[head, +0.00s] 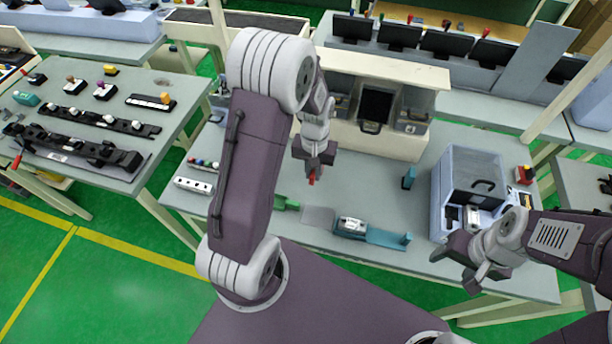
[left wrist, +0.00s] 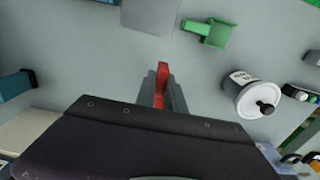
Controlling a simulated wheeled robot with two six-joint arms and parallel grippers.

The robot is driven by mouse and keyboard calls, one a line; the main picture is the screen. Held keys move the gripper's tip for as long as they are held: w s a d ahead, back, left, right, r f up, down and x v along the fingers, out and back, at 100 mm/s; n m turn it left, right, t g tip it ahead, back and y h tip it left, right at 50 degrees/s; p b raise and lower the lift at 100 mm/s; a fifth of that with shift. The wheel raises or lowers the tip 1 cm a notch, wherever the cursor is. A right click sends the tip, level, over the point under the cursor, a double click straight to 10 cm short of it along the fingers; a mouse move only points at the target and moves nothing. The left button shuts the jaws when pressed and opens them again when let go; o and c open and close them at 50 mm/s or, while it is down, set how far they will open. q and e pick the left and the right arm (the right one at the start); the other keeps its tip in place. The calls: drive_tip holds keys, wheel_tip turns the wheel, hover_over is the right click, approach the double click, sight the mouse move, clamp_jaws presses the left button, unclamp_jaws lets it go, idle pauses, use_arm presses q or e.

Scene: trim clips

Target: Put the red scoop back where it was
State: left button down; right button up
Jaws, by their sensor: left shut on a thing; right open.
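My left gripper (head: 314,168) is shut on the red scoop (head: 312,179) and holds it above the middle of the table. In the left wrist view, the red scoop (left wrist: 161,84) shows as a narrow red piece between the fingers (left wrist: 160,98); most of it is hidden. My right gripper (head: 476,268) is open and empty at the table's front right, in front of the blue-grey box. A green scoop (head: 287,204) lies near the table's front edge; it also shows in the left wrist view (left wrist: 209,33).
A grey square (head: 318,216) and a blue labelled device (head: 352,226) lie along the front edge. A teal block (head: 409,178) stands right of centre. A white canister (left wrist: 247,92) shows in the left wrist view. A blue-grey box (head: 470,180) stands right. The table's middle is clear.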

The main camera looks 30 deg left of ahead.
sight(306, 184)
use_arm(q)
drive_tip(key=a, duration=0.1)
drive_tip(key=a+f, duration=0.1)
drive_tip(key=shift+w+a+f, duration=0.15)
drive_tip(key=shift+a+f, duration=0.05)
drive_tip(key=shift+a, duration=0.2)
drive_tip(key=shift+s+f, duration=0.2)
wheel_tip(306, 184, down, 3)
drive_tip(key=shift+p, duration=0.3)
drive_tip(key=shift+w+f, duration=0.2)
drive_tip(key=shift+f, duration=0.2)
drive_tip(key=shift+s, duration=0.1)
drive_tip(key=shift+f, duration=0.1)
drive_tip(key=c, duration=1.4)
unclamp_jaws()
